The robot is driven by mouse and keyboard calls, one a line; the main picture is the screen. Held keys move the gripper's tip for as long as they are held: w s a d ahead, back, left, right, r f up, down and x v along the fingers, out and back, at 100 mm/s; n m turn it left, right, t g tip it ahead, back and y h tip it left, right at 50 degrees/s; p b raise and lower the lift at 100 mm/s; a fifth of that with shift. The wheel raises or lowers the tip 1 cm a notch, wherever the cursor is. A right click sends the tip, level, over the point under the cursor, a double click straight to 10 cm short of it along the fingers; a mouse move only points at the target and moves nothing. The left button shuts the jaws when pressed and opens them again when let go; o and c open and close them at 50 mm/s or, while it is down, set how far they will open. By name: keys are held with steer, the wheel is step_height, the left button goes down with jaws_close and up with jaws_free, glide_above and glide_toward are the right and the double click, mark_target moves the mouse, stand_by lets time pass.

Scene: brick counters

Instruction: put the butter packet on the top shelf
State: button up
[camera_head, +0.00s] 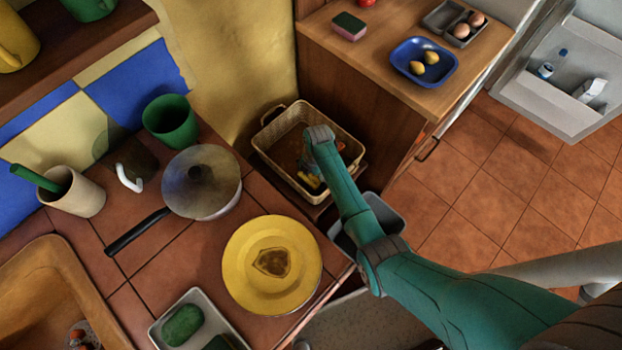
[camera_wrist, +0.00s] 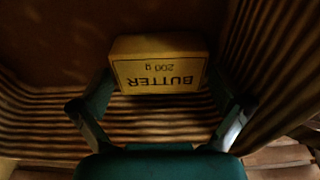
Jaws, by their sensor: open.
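The butter packet (camera_wrist: 160,72), a yellow block with upside-down lettering, lies near the striped wicker wall in the wrist view. My open gripper (camera_wrist: 160,100) has its fingers spread to the left and right of the packet's near side. I cannot tell whether they touch it. In the head view my arm reaches down into a wicker basket (camera_head: 262,143), and the fingers are hidden. A small yellow patch shows in the basket beside the arm; I cannot tell whether it is the butter. A wooden shelf (camera_head: 75,55) with mugs is at the upper left.
A counter at the left holds a lidded pan (camera_head: 202,182), a yellow plate (camera_head: 240,285) and a green cup (camera_head: 170,122). A wooden cabinet (camera_head: 345,90) stands close behind the basket, with a blue tray (camera_head: 400,75) on top. An open fridge door (camera_head: 545,95) is at the upper right.

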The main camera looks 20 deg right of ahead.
steer(key=shift+f, duration=0.5)
